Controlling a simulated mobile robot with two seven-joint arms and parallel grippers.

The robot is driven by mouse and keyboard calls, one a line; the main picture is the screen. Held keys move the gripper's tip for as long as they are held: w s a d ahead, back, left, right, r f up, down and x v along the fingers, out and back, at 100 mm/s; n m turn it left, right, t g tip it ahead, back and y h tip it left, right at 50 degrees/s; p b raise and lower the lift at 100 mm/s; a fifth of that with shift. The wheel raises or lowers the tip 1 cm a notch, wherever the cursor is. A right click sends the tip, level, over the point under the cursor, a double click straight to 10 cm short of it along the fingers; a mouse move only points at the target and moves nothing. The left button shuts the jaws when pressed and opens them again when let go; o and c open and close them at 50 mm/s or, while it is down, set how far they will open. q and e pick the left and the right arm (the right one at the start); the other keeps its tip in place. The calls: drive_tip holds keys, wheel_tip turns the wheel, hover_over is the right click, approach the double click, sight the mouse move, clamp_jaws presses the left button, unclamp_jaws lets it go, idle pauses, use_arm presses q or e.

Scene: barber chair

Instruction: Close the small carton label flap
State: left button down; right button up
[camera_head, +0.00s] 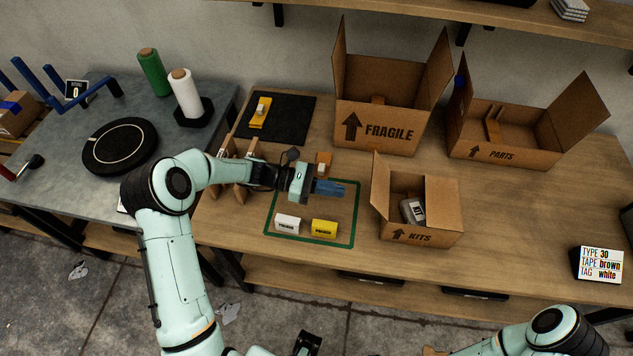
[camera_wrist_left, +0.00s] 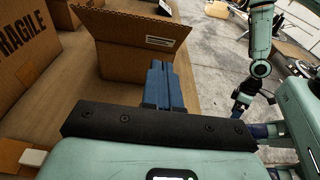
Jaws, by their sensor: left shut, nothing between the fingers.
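The small KITS carton (camera_head: 428,236) stands on the wooden table, open, with a grey-white item (camera_head: 412,208) inside. Its left flap (camera_head: 380,183) stands up and leans outward; its right flap (camera_head: 442,204) is also raised. In the left wrist view a flap (camera_wrist_left: 120,27) with a white label (camera_wrist_left: 160,41) stands open above the carton wall (camera_wrist_left: 125,62). My left gripper (camera_head: 342,188) is shut and empty, to the left of the carton and apart from it. Its blue fingers (camera_wrist_left: 165,70) point toward the carton. My right gripper (camera_wrist_left: 239,106) is small and dark in the wrist view; its jaws are unclear.
A larger FRAGILE box (camera_head: 372,128) and an open PARTS box (camera_head: 505,150) stand behind. A white and a yellow block (camera_head: 324,228) lie inside the green outline (camera_head: 312,240). A sign (camera_head: 600,264) stands at the right.

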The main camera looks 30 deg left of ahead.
sight(373, 192)
use_arm(q)
drive_tip(key=shift+w+d+r+p, duration=0.1)
drive_tip(key=shift+w+d+r, duration=0.2)
drive_tip(key=shift+d, duration=0.6)
drive_tip(key=shift+w+d+r+p, duration=0.1)
drive_tip(key=shift+w+d+r, duration=0.2)
drive_tip(key=shift+d, duration=0.55)
drive_tip(key=shift+w+d+r+p, duration=0.15)
drive_tip(key=shift+d+r, duration=0.25)
drive_tip(key=shift+d, duration=0.5)
